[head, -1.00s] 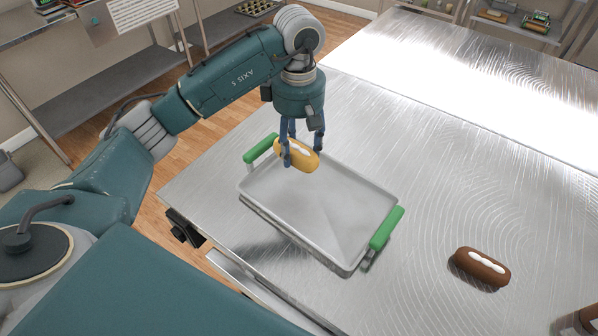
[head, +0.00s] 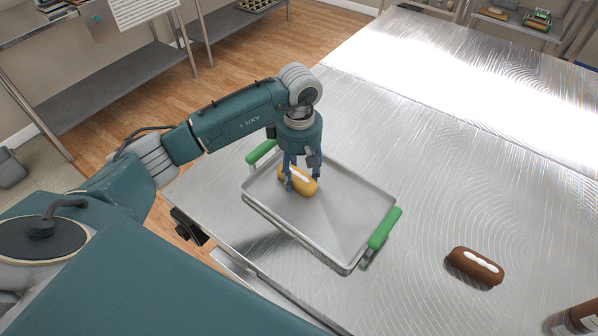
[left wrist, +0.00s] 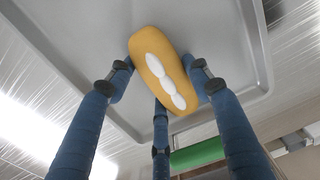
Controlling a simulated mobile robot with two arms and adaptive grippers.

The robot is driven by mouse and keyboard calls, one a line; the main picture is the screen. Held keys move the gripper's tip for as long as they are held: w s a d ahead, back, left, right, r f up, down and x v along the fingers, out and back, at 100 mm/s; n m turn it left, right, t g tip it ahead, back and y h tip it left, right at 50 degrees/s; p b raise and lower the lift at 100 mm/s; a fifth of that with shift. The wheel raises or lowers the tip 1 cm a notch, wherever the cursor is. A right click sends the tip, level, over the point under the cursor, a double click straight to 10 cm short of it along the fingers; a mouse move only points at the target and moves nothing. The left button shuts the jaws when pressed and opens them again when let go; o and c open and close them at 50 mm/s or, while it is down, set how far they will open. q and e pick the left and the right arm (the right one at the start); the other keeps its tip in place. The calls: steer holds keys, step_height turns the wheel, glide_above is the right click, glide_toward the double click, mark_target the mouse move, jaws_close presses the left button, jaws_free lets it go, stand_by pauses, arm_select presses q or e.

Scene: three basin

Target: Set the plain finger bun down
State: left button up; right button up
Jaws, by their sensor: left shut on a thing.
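The plain finger bun (head: 304,186) is golden with a strip of white icing. My left gripper (head: 302,178) points down and is shut on it, over the far left part of the grey tray (head: 345,222). The left wrist view shows the bun (left wrist: 180,72) between three blue fingers, with the tray floor behind it. The bun is low over the tray floor; I cannot tell whether it touches. My right gripper is out of view.
The tray has green handles (head: 384,228) at two ends and stands on the metal table (head: 460,170). A brown bun (head: 474,266) with white icing lies to the right. The table's far part is clear.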

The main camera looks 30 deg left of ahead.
mark_target(299, 172)
arm_select(q)
steer(key=shift+f, duration=0.25)
steer(key=o, duration=1.1)
steer(key=shift+r, duration=0.1)
steer(key=shift+c, duration=0.2)
steer(key=shift+o, duration=0.4)
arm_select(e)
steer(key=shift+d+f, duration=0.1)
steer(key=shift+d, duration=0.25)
arm_select(q)
steer(key=shift+r, duration=0.1)
steer(key=shift+r, duration=0.2)
step_height(299, 172, up, 12)
steer(key=b, duration=0.3)
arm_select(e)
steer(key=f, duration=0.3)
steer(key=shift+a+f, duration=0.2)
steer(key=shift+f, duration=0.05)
